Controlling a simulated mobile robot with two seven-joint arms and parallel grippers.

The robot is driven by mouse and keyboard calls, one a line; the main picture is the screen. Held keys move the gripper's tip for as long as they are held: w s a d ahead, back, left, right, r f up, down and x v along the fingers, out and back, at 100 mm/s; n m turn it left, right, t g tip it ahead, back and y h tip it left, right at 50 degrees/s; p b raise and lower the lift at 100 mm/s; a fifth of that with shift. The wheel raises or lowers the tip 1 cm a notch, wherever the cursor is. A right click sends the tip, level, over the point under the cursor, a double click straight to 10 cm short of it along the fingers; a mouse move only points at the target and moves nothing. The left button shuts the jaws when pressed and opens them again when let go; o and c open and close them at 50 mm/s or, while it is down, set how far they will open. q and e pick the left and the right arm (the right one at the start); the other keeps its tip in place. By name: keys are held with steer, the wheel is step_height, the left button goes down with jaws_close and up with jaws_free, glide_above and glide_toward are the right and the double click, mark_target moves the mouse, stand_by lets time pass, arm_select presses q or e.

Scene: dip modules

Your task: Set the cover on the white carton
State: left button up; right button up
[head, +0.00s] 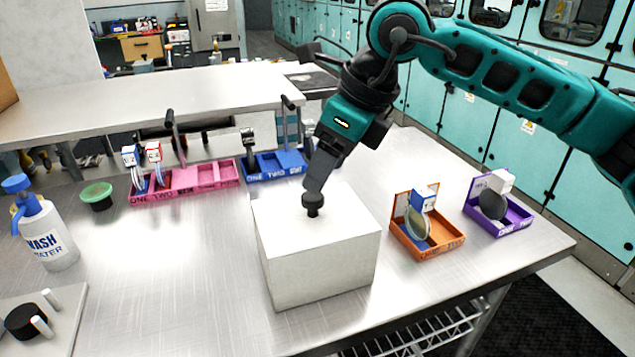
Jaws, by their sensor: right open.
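The white carton (318,270) stands on the metal table near the middle. Its flat white top, which looks like the cover (345,222), carries a black knob (312,205). The cover's top appears level and lined up with the carton; I cannot make out a seam between them. My right gripper (315,187) points down from above, with its fingertips right at the knob. It is open; whether a finger touches the knob is hard to tell. My left gripper is out of view.
An orange tray (447,247) and a purple tray (517,222) stand right of the carton. Pink (205,183) and blue (262,175) trays lie behind it. A wash bottle (50,240) and a green-lidded pot (97,196) stand left.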

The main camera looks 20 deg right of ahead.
steer(key=v, duration=0.7)
stand_by(0.3)
